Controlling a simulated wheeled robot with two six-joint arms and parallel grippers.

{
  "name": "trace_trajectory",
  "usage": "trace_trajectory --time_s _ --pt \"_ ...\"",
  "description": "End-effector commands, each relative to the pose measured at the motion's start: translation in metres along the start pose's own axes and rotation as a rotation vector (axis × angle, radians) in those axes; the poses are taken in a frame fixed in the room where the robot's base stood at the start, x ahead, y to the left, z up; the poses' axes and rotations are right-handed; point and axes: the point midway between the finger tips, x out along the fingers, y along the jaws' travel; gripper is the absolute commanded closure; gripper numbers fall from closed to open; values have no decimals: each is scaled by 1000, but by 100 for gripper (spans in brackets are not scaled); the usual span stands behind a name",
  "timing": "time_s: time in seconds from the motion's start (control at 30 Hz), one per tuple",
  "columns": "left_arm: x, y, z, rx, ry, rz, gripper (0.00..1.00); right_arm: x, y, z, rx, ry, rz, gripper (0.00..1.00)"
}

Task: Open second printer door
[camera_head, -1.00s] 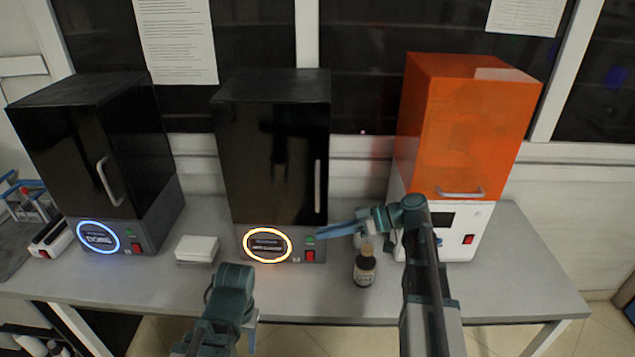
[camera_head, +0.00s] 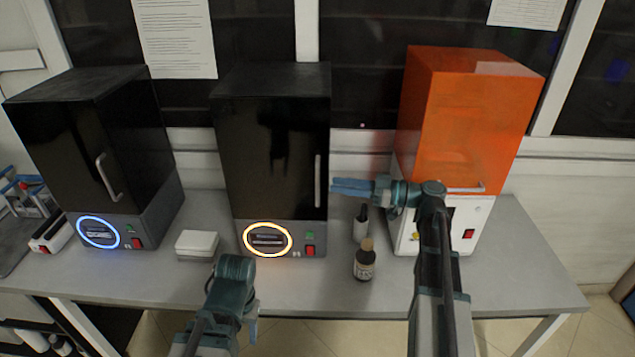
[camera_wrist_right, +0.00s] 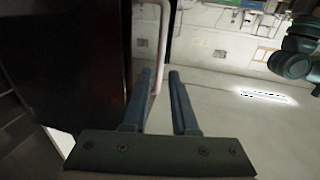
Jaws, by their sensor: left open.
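The second printer (camera_head: 270,130) is the black one in the middle, with an orange-lit ring on its base. Its door is shut. The upright door handle (camera_head: 318,181) is at the door's right edge. My right gripper (camera_head: 336,186) points left at this handle, with its tips close to it. In the right wrist view the blue fingers (camera_wrist_right: 158,75) are apart, and the pale handle (camera_wrist_right: 163,40) runs down to the gap between them. I cannot tell whether they touch it. My left gripper (camera_head: 251,328) is low in front of the table, open, its fingers barely visible.
A black printer with a blue ring (camera_head: 97,140) stands left, an orange printer (camera_head: 465,120) right. A brown bottle (camera_head: 364,264) and a second bottle (camera_head: 361,226) stand below my right arm. A white box (camera_head: 197,244) lies between the black printers.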

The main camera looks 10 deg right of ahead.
Motion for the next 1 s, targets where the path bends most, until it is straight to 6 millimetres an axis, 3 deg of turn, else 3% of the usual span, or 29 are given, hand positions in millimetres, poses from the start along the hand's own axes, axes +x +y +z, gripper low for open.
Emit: trace_trajectory --time_s 0.1,0.33,0.8,1.0 --pt "0 0 0 0 0 0 50 24 -1 0 0 0 -4 73" --pt "0 0 0 0 0 0 50 55 0 0 1 0 -2 73" --pt "0 0 0 0 0 0 50 66 0 0 1 -1 0 73" --pt "0 0 0 0 0 0 50 66 0 0 1 -1 0 100"
